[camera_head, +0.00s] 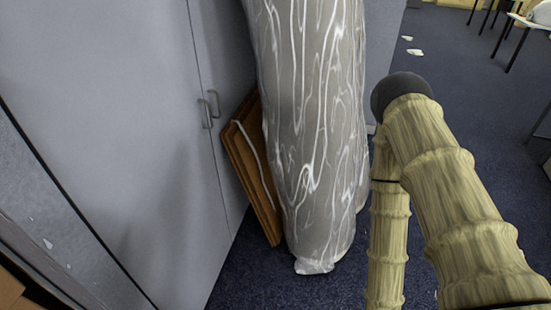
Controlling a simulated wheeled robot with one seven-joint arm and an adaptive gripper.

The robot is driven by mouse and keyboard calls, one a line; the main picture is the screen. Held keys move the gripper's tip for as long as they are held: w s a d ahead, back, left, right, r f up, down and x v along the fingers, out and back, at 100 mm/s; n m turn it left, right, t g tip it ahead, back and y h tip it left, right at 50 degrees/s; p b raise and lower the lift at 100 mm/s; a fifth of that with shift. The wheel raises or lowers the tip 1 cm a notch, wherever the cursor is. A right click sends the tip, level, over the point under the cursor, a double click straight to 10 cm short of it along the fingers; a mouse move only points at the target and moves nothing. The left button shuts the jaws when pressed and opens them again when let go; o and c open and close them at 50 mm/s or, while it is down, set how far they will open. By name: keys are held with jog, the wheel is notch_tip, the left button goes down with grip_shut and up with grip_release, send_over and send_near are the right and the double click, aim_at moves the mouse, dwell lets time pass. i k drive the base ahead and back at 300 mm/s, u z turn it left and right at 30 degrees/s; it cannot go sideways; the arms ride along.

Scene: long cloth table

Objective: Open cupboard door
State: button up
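The cupboard (110,110) fills the left of the head view with tall, plain grey doors. Its doors look shut, with a thin dark seam between them. Two small metal handles sit side by side at the seam, the left handle (206,114) on the left door and the right handle (215,104) on the right door. Jointed, wood-textured links with a dark rounded end, seemingly my arm, stand at the right, apart from the cupboard. My gripper is not visible, and nothing is touching the handles.
A large plastic-wrapped roll (312,130) stands upright close to the right door. A brown wooden panel (250,165) leans between them. Dark blue carpet (455,75) lies open at the back right, with white scraps, table legs and chair legs farther off.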

aim_at(106, 95)
jog(key=k, duration=1.3)
jog(key=u, duration=0.75)
jog(key=i, duration=1.4)
jog(key=z, duration=0.1)
